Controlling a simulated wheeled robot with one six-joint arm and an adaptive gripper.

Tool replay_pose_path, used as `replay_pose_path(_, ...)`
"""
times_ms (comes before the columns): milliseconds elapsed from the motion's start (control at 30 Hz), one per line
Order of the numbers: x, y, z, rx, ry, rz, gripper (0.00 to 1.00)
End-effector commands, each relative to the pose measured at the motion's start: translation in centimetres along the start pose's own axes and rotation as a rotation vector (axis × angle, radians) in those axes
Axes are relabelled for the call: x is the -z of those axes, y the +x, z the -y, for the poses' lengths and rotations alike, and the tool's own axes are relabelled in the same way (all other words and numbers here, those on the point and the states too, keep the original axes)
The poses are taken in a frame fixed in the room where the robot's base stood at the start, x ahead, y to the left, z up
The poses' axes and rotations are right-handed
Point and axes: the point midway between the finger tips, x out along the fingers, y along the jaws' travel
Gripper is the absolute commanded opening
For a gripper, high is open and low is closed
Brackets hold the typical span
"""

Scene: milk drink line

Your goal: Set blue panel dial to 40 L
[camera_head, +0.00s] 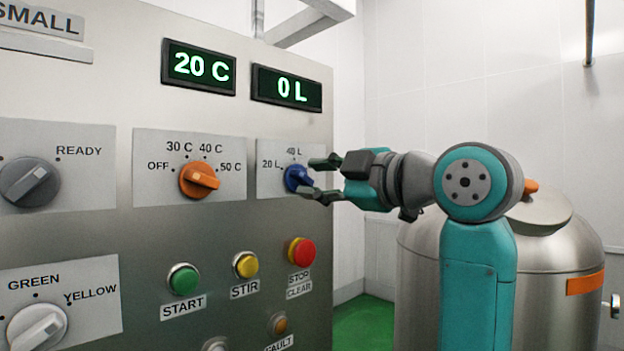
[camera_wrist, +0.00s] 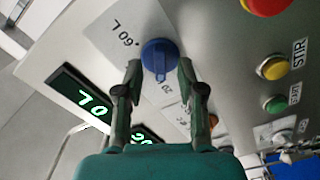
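The blue dial (camera_head: 297,178) is on a white plate (camera_head: 267,184) at the right of the steel panel, with "20 L" and "40 L" labels showing. It also shows in the wrist view (camera_wrist: 160,52), beside an upside-down "60 L" label. My gripper (camera_head: 314,178) is open in front of the dial, one finger above and one below. In the wrist view the fingertips (camera_wrist: 160,66) flank the dial's near edge; whether they touch it is unclear. The litre display (camera_head: 286,88) reads "0 L".
An orange dial (camera_head: 200,180) is left of the blue one, under a "20 C" display (camera_head: 199,67). Green START (camera_head: 183,279), yellow STIR (camera_head: 246,264) and red STOP (camera_head: 302,251) buttons sit below. A steel tank (camera_head: 550,250) stands at right, behind my arm.

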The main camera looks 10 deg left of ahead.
Motion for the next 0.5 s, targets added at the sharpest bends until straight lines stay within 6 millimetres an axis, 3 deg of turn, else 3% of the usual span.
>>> replay_pose_path(200,0.0,1.5,0.0,0.0,-0.001,-0.001,0.39)
replay_pose_path(500,0.0,1.6,0.0,0.0,-0.001,0.0,0.36)
